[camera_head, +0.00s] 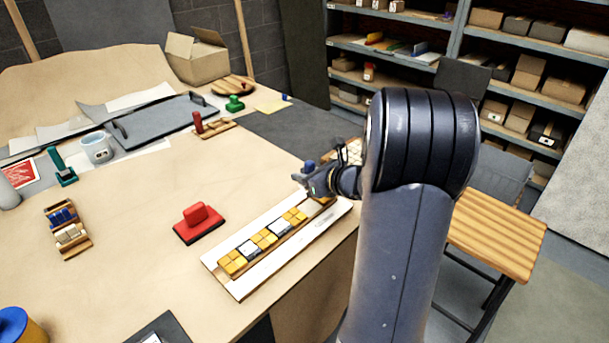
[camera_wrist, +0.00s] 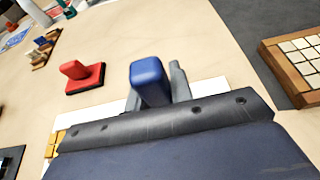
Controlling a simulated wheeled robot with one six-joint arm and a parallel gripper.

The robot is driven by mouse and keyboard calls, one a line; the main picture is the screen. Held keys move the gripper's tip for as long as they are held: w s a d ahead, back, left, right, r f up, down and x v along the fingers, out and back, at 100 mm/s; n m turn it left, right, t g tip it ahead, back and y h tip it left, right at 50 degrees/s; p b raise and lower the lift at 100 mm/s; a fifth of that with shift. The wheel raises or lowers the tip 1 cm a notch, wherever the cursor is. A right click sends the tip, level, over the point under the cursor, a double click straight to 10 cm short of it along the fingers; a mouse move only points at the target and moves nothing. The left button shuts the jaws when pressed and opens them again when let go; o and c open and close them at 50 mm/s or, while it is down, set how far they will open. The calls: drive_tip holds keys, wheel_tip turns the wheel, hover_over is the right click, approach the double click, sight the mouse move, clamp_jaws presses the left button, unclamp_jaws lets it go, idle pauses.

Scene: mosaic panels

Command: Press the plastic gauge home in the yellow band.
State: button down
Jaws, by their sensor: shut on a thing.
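My gripper (camera_head: 305,180) is shut on a blue gauge-like piece with a block handle (camera_wrist: 149,80). The blue top (camera_head: 309,165) shows just above the fingers in the head view; its lower part is hidden by my gripper. The long white board (camera_head: 238,288) at the table's front edge carries a strip of yellow tiles (camera_head: 233,263) with white ones between. My gripper is over the strip's far right end; I cannot tell whether the blue piece touches it. In the wrist view the board (camera_wrist: 212,84) is mostly hidden behind my gripper.
A red block with a handle (camera_head: 197,222) sits left of the board. A tile rack (camera_head: 68,232), teal clamp-like piece (camera_head: 61,168), mug (camera_head: 97,148) and green piece (camera_head: 235,103) stand farther off. A wooden tile tray (camera_wrist: 285,77) is at right.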

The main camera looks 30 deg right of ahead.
sight(305, 205)
drive_tip(key=shift+f+b, duration=2.5)
drive_tip(key=shift+f, duration=0.35)
drive_tip(key=shift+f+b, duration=0.15)
drive_tip(key=shift+b, duration=0.2)
drive_tip(key=shift+f+b, duration=0.3)
drive_tip(key=shift+f+b, duration=0.6)
drive_tip(key=shift+f, duration=0.05)
drive_tip(key=c, duration=1.2)
unclamp_jaws()
drive_tip(key=shift+o, duration=0.2)
drive_tip(key=v, duration=1)
drive_tip(key=shift+s+d+r, duration=0.15)
drive_tip(key=shift+s+r, duration=0.1)
drive_tip(key=shift+s, duration=0.1)
